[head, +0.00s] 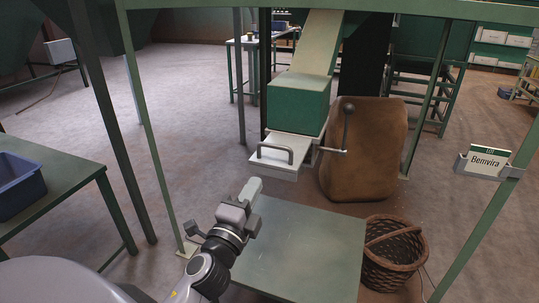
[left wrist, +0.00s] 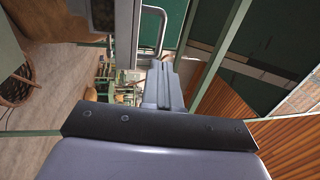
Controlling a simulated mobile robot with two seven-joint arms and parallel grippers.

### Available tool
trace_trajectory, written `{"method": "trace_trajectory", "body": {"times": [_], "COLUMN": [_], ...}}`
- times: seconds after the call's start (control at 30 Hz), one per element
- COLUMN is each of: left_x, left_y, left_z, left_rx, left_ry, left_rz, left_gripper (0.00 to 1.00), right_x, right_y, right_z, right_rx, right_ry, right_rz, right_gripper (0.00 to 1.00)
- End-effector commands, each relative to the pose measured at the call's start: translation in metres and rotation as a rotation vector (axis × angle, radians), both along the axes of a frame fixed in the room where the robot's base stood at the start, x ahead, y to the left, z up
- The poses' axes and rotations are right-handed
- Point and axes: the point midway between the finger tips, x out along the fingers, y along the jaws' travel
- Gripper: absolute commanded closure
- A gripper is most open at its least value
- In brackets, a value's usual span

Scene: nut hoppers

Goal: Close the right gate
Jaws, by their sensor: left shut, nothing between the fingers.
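A pale metal gate plate (head: 272,168) sticks out toward me from under the green chute outlet (head: 298,104). It carries a grey bar handle (head: 288,149) on top. My left gripper (head: 251,187) is shut and empty, just below and left of the plate in the head view, apart from the handle. In the left wrist view the shut fingers (left wrist: 163,78) point toward the handle (left wrist: 161,28) and the plate (left wrist: 127,22), which stand beyond the tips. My right gripper is not in view.
A lever with a ball knob (head: 348,108) stands right of the gate. A brown sack (head: 365,150) stands behind it, and a wicker basket (head: 393,260) is at lower right. A green table (head: 300,250) lies below. A green frame post (head: 485,225) bears a "Bemvira" card (head: 487,162).

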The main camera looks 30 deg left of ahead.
Motion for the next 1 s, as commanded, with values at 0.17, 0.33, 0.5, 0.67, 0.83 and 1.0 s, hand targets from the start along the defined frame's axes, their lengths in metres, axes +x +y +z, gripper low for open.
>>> {"method": "trace_trajectory", "body": {"times": [0.17, 0.33, 0.5, 0.67, 0.83, 1.0], "left_x": [0.029, 0.055, 0.078, 0.092, 0.098, 0.099], "left_y": [0.007, 0.013, 0.019, 0.022, 0.024, 0.024], "left_z": [0.009, 0.013, 0.017, 0.019, 0.020, 0.020], "left_rx": [0.001, 0.000, 0.000, 0.000, -0.001, -0.001], "left_ry": [-0.002, -0.001, 0.001, 0.001, 0.001, 0.001], "left_rz": [0.000, 0.001, 0.001, 0.001, 0.000, 0.000], "left_gripper": [1.00, 1.00, 1.00, 1.00, 1.00, 1.00], "right_x": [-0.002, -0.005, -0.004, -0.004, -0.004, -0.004], "right_y": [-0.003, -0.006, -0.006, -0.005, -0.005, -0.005], "right_z": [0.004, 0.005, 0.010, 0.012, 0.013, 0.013], "right_rx": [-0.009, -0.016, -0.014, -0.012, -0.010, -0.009], "right_ry": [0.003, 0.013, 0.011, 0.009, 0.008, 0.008], "right_rz": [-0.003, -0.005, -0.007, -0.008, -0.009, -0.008], "right_gripper": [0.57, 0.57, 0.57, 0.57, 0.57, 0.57]}}
